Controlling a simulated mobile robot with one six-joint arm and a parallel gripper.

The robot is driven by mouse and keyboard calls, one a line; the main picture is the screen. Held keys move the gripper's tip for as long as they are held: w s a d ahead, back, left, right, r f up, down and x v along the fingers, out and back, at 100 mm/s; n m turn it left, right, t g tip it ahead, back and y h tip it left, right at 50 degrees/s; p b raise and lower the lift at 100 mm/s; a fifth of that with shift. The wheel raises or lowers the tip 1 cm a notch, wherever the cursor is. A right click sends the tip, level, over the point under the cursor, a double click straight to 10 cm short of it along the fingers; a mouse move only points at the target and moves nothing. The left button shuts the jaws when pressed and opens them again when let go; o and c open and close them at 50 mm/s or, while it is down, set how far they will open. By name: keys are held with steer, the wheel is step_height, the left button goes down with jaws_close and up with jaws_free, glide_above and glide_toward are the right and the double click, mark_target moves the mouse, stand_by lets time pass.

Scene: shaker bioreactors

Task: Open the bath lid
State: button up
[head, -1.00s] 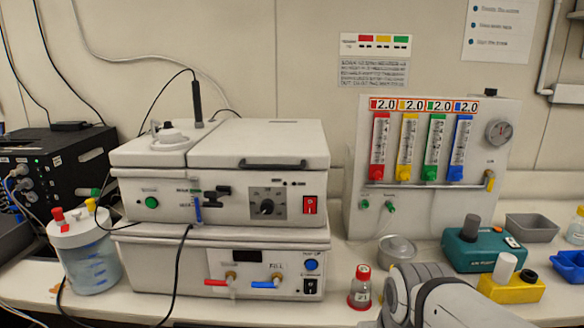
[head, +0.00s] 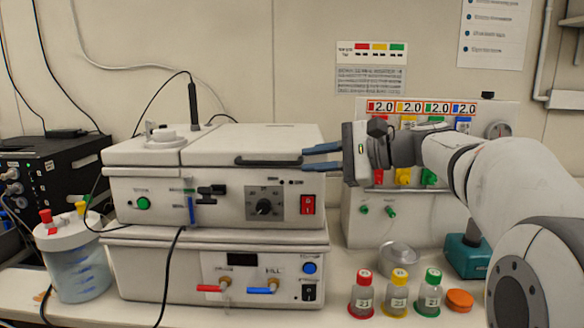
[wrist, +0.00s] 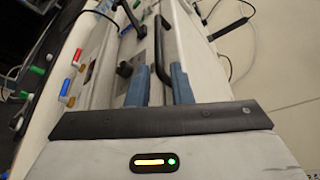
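The white bath lid (head: 255,140) lies flat and closed on top of the upper white bath unit (head: 150,190). Its black bar handle (head: 268,162) runs along the front edge of the lid. My gripper (head: 305,158) is at the right end of the handle, its blue fingers pointing left along it. In the wrist view my gripper (wrist: 160,75) has its two blue fingers apart, with the black handle (wrist: 165,40) running between and beyond them. I see no clear contact between the fingers and the handle.
A small round-capped cover (head: 165,137) sits left of the lid. A gas panel (head: 365,225) stands behind my arm. Red-, yellow- and green-capped bottles (head: 398,295) and an orange cap (head: 459,299) stand on the bench in front. A white-lidded jar (head: 75,260) stands at left.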

mark_target(290, 163)
steer(key=x, duration=0.7)
steer(key=shift+c, duration=0.3)
jaws_close()
